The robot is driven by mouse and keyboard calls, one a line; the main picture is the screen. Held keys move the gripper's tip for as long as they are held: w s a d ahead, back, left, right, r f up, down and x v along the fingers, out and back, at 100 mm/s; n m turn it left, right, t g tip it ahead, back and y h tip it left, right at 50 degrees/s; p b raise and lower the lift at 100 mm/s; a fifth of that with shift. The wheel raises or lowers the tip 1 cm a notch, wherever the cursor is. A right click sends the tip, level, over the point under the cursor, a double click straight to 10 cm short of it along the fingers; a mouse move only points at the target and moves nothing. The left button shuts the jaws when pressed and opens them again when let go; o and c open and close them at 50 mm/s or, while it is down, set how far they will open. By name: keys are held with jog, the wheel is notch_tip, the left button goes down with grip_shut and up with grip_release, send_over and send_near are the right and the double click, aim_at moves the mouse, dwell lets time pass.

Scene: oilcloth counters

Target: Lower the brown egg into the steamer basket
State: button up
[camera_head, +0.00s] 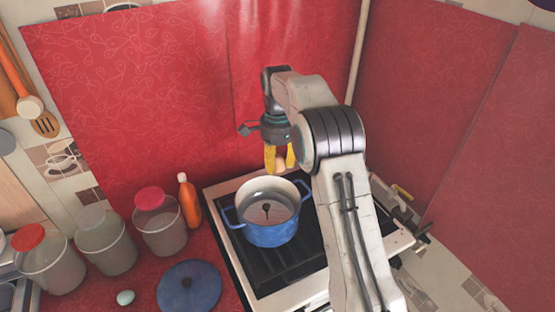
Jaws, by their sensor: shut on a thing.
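My gripper (280,166) hangs above the blue pot, its yellow fingers pointing down. It is shut on the brown egg (280,163), which shows only as a small pale-brown patch between the fingers. The blue pot (270,234) stands on the stove below. Inside it is a grey steamer basket (281,213) with a dark upright post in its middle. The egg and fingertips appear above the pot's far rim, apart from the basket; the exact height is hard to tell.
The pot sits on the stove's dark grate (275,272). A blue lid (190,285) and a pale egg (125,297) lie on the red counter at left. An orange bottle (189,202) and several clear canisters (160,228) stand there too. Red walls rise behind.

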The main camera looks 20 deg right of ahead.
notch_tip(320, 180, down, 10)
jog(key=b, duration=0.5)
jog(key=shift+r, duration=0.2)
jog(key=shift+f, duration=0.2)
dwell(0.7)
jog(key=shift+f+b, duration=1.55)
jog(key=shift+f, duration=0.65)
jog(key=shift+f+b, duration=0.45)
jog(key=shift+f, duration=0.2)
jog(key=o, duration=0.8)
jog(key=shift+r, duration=0.1)
